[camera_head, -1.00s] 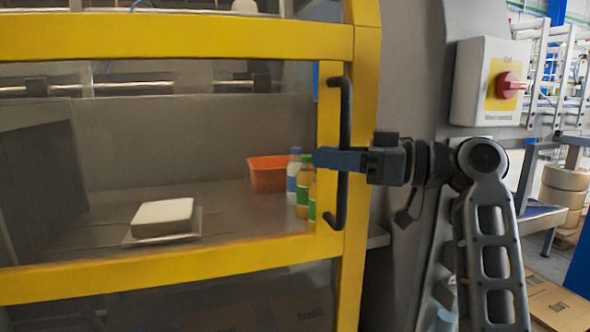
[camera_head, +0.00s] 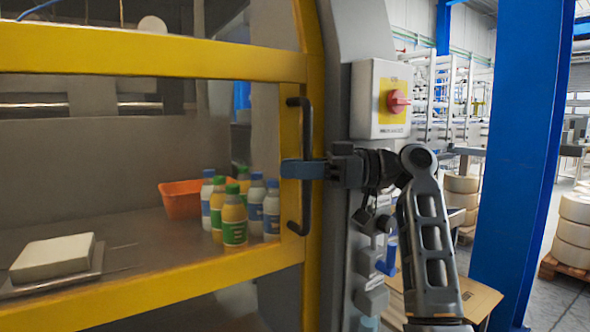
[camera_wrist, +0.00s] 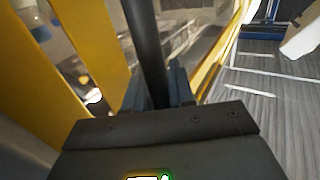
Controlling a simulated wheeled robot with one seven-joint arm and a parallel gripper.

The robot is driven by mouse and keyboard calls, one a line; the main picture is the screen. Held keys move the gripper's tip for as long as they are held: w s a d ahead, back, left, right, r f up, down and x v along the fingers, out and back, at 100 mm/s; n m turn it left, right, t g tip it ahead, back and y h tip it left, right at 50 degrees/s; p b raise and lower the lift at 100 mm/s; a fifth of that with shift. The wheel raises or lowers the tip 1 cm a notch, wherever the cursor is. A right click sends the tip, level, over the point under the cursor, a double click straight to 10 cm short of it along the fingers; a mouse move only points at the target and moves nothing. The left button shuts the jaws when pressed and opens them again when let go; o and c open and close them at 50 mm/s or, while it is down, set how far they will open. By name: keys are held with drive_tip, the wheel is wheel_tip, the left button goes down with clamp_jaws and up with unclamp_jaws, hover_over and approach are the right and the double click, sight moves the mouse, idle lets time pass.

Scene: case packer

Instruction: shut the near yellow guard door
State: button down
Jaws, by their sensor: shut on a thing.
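The near yellow guard door (camera_head: 150,57) fills the left of the head view, with yellow rails around a clear panel. Its dark upright bar handle (camera_head: 306,205) is near the door's right edge, beside the grey machine post. My gripper (camera_head: 300,169) is shut on the handle at about mid-height. The wrist view shows the handle (camera_wrist: 146,45) running between the two fingers (camera_wrist: 158,92), with yellow door frame (camera_wrist: 95,35) beside it. I cannot tell whether the door's edge is fully against the frame.
Behind the panel are several bottles (camera_head: 235,222), an orange bin (camera_head: 181,199) and a white block (camera_head: 52,257) on a tray. A switch box (camera_head: 380,98) with a red knob is on the post. A blue column (camera_head: 520,160) and stacked rolls (camera_head: 575,235) stand right.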

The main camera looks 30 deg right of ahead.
drive_tip(key=c, duration=1.1)
unclamp_jaws()
drive_tip(key=shift+d, duration=0.3)
drive_tip(key=shift+o, duration=0.2)
drive_tip(key=shift+a, duration=0.2)
